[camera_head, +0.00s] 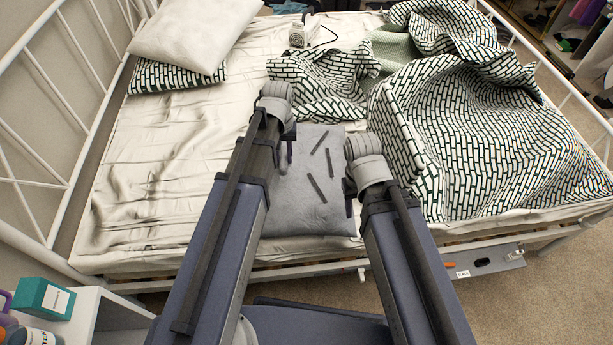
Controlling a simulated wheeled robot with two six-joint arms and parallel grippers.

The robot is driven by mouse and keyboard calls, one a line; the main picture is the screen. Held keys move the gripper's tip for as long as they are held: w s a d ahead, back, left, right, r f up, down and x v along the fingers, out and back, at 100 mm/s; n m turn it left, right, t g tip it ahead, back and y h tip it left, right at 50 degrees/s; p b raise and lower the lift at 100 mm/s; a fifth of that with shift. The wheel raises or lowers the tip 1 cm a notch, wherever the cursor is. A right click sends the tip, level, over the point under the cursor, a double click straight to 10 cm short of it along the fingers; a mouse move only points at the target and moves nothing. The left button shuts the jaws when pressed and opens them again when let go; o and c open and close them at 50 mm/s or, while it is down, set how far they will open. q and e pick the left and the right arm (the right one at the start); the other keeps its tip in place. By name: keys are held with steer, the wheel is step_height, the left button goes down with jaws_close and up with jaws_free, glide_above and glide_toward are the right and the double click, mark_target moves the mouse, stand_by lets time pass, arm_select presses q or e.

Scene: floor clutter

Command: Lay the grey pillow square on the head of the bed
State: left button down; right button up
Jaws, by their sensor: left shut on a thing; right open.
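The grey pillow (313,208) lies on the near middle part of the bed (150,215), with several dark stripes on its face. My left gripper (286,150) is at the pillow's upper left edge and is shut on it; the fingertips are partly hidden by my arm. My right gripper (349,196) is open beside the pillow's right edge. I cannot tell whether it touches the pillow. My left forearm covers part of the pillow's left side.
A white pillow (190,30) lies on a patterned pillow (165,77) at the upper left, near the white metal rail (50,140). A rumpled patterned blanket (470,130) covers the right side. Bare sheet lies left of my arms. A white shelf (85,315) stands at lower left.

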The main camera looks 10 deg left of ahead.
arm_select(q)
steer(key=shift+r, duration=0.1)
arm_select(e)
steer(key=shift+r, duration=0.15)
arm_select(q)
step_height(320, 180, up, 7)
steer(key=p, duration=0.7)
arm_select(e)
step_height(320, 180, up, 7)
arm_select(q)
steer(key=shift+a, duration=0.1)
